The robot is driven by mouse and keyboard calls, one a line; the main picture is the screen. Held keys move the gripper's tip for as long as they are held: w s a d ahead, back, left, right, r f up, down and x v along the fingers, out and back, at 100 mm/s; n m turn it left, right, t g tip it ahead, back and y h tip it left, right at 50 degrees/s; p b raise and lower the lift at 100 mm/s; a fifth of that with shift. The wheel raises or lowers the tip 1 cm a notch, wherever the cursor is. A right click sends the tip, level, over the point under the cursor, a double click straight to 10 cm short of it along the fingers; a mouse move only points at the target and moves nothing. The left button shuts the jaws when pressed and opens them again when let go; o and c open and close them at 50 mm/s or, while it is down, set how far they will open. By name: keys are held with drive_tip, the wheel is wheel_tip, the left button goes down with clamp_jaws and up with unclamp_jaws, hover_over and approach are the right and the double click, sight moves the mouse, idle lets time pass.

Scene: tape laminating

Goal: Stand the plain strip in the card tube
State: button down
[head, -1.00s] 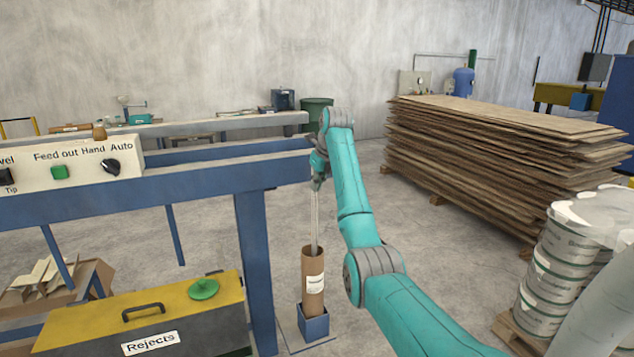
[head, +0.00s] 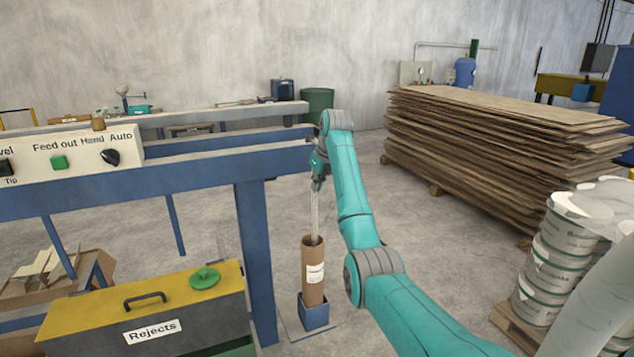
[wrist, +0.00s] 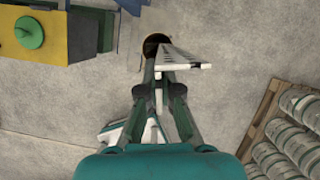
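The brown card tube (head: 313,275) with a white label stands upright in a blue square holder (head: 314,312) on the floor. My gripper (head: 318,182) is above the tube and shut on a long pale strip (head: 315,215). The strip hangs nearly upright, and its lower end is hidden at or inside the tube's mouth. In the wrist view my gripper (wrist: 160,76) holds the strip (wrist: 188,60), which shows dark marks along its length. It runs to the dark tube mouth (wrist: 155,42). How deep it reaches cannot be seen.
A blue machine frame (head: 258,255) stands close left of the tube. The yellow-lidded Rejects bin (head: 100,305) is at lower left. A stack of boards (head: 500,150) and white drums (head: 548,270) stand to the right. Floor behind the tube is clear.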

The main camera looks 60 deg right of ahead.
drive_tip(key=shift+f, duration=2.8)
drive_tip(key=c, duration=1.2)
unclamp_jaws()
drive_tip(key=shift+c, duration=0.2)
drive_tip(key=v, duration=0.7)
drive_tip(key=shift+r, duration=0.2)
drive_tip(key=shift+s, duration=0.1)
